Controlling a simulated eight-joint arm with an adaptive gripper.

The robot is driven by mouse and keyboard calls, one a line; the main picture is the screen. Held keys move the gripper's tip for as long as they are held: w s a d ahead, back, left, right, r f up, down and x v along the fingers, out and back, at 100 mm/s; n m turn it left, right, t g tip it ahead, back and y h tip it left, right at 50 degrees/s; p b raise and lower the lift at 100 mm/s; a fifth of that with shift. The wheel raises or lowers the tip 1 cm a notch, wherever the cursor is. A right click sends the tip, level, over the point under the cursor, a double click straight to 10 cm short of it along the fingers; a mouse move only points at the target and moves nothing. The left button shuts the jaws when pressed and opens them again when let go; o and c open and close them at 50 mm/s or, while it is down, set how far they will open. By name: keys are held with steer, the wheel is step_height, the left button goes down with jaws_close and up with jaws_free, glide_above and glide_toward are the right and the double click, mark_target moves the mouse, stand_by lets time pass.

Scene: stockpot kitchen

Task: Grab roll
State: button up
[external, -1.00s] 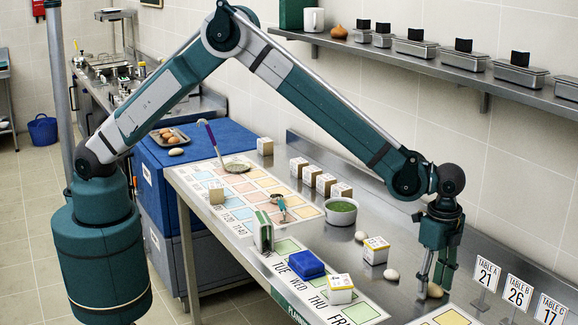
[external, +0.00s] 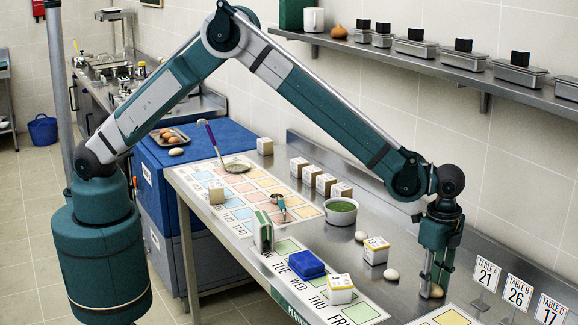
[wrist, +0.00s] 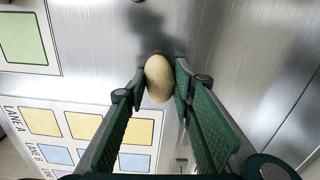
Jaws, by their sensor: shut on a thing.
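A tan, rounded roll (external: 436,291) sits low on the steel counter at the right in the external view, mostly hidden behind my gripper's fingers. In the wrist view the roll (wrist: 158,78) lies between the two green finger pads. My gripper (external: 430,287) points straight down with its fingertips near the counter. In the wrist view my gripper (wrist: 156,85) is shut on the roll, with a pad against each side. I cannot tell whether the roll still touches the counter.
Table number signs (external: 517,292) stand just right of my gripper. Two other pale rolls (external: 391,275) lie to the left, near a white-and-yellow box (external: 376,250) and a bowl of green stuff (external: 341,211). A printed planning mat (external: 285,247) runs along the counter. A shelf (external: 430,68) hangs behind.

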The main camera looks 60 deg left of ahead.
mark_target(433, 285)
step_height(433, 285, up, 10)
stand_by(0.8)
